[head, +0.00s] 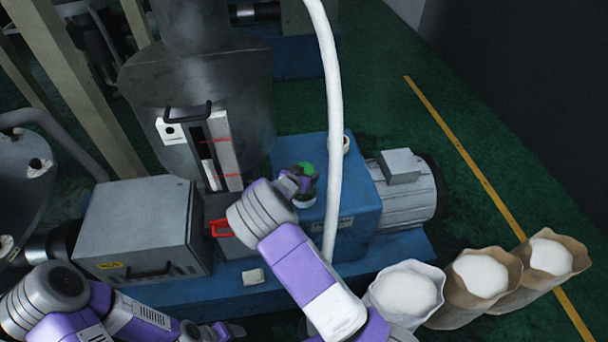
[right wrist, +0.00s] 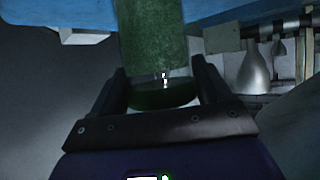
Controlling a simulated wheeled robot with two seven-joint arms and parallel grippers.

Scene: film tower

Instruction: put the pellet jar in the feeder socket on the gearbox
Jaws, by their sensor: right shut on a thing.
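The pellet jar, with green showing at its top (head: 307,168), is over the blue gearbox (head: 358,205) in the head view. My right gripper (head: 296,184) is shut on it. In the right wrist view the green jar (right wrist: 155,40) stands between the two dark fingers of the right gripper (right wrist: 160,88).
A white hose (head: 332,110) hangs close to the right of the jar. A grey hopper (head: 195,100) stands behind left, and a grey motor (head: 400,188) sits right of the gearbox. Several open sacks (head: 478,277) stand on the floor at lower right.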

